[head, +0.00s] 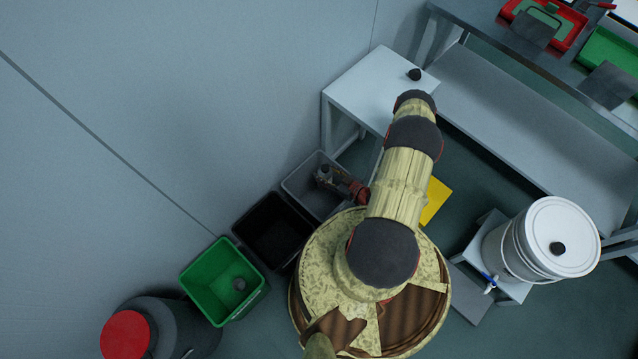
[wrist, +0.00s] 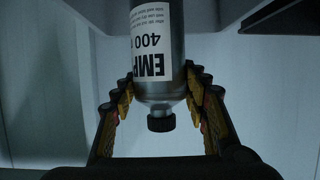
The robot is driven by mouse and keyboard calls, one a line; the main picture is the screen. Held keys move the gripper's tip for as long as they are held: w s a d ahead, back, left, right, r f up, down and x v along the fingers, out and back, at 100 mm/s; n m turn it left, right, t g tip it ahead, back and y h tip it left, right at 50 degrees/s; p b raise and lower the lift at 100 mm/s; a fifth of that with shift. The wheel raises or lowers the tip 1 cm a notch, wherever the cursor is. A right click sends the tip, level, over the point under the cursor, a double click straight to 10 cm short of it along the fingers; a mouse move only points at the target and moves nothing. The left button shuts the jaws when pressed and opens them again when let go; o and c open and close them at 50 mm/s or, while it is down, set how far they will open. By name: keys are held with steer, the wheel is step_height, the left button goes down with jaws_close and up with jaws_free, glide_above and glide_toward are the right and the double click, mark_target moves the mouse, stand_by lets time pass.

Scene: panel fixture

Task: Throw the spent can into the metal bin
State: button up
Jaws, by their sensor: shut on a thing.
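The spent can (wrist: 158,55) is a grey metal cylinder with a white label reading "EMP" and "400" and a dark cap, seen in the wrist view. My gripper (wrist: 160,82) is shut on it, with one finger on each side. In the head view my gripper (head: 328,177) is over the grey bin (head: 296,187), which looks like the metal bin. The can is mostly hidden or too small to make out there. How high it is above the bin I cannot tell.
A black bin (head: 272,230) and a green bin (head: 215,283) with a small grey thing inside stand beside the grey one, along the wall. A white table (head: 368,85) is behind. A white drum (head: 558,235) stands at the right.

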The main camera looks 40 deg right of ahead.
steer(key=o, duration=1.2)
steer(key=shift+o, duration=0.2)
steer(key=v, duration=1.2)
